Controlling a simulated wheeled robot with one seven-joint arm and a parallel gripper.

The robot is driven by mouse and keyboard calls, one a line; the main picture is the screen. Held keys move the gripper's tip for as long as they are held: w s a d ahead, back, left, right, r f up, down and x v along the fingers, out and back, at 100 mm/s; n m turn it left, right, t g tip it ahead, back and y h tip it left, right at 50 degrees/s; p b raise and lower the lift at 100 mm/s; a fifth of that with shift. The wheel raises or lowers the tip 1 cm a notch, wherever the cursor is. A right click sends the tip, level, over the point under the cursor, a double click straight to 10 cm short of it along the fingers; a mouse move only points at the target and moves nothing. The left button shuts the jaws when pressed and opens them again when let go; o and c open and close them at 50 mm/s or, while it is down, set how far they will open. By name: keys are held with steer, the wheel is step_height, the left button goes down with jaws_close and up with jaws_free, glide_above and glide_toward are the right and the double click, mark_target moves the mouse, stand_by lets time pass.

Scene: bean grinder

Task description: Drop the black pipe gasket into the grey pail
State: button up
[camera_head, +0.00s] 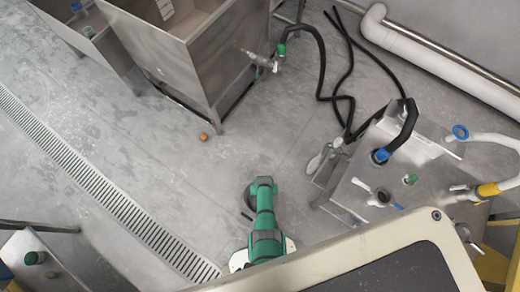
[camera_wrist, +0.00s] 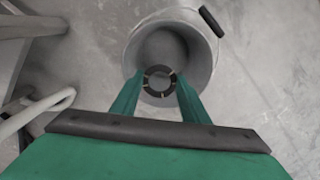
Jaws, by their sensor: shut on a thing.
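The black pipe gasket (camera_wrist: 158,69) is a dark ring held between the two green fingers of my gripper (camera_wrist: 158,79) in the wrist view. My gripper is shut on it. Behind the ring, seen from above, is the grey pail (camera_wrist: 203,58), an open round bucket with a dark grip on its handle (camera_wrist: 211,22). The ring appears over the pail's opening, toward the near side of the rim. How high it hangs above the pail is hard to tell. In the head view my green arm covers most of that spot.
A metal machine (camera_head: 425,165) with hoses and valves stands right of my arm. A steel bin (camera_head: 190,60) stands at the upper left. Black hoses (camera_head: 348,95) lie on the floor near the wall. A small orange-brown object (camera_head: 204,137) and a floor drain (camera_head: 105,190) lie left.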

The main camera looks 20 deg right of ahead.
steer(key=shift+f, duration=0.2)
steer(key=o, duration=1.2)
steer(key=shift+r, duration=0.1)
steer(key=shift+r, duration=5.3)
